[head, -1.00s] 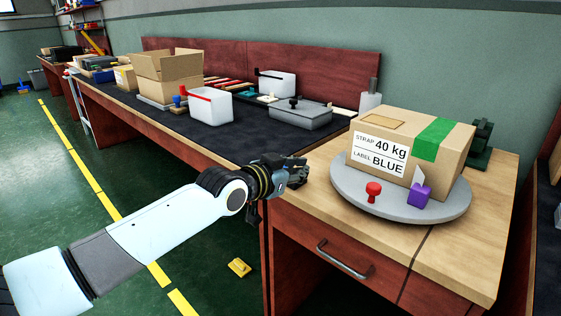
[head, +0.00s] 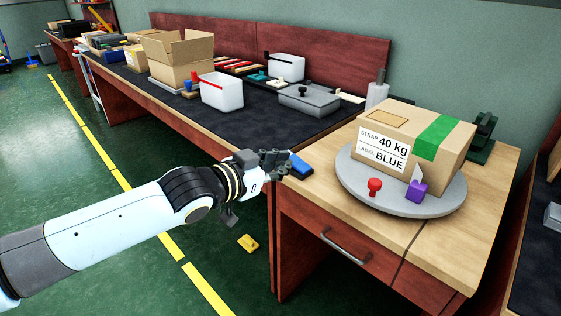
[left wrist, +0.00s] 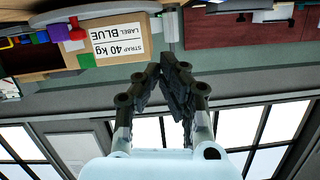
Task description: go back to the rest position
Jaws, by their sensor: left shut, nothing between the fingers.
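My left gripper (head: 276,164) is shut and empty at the left edge of the wooden bench, beside a blue block (head: 299,166). In the left wrist view its fingers (left wrist: 170,68) meet with nothing between them. The taped carton (head: 400,140) reads "STRAP 40 kg, LABEL BLUE" and sits on a round grey turntable (head: 352,187), apart from my gripper. The carton also shows upside down in the left wrist view (left wrist: 121,43). My right gripper is not in view.
A red knob (head: 375,186) and a purple block (head: 416,191) are on the turntable. An open carton (head: 178,62), a white bin (head: 222,91) and a grey case (head: 309,99) stand on the dark bench mat. A yellow object (head: 248,243) lies on the green floor.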

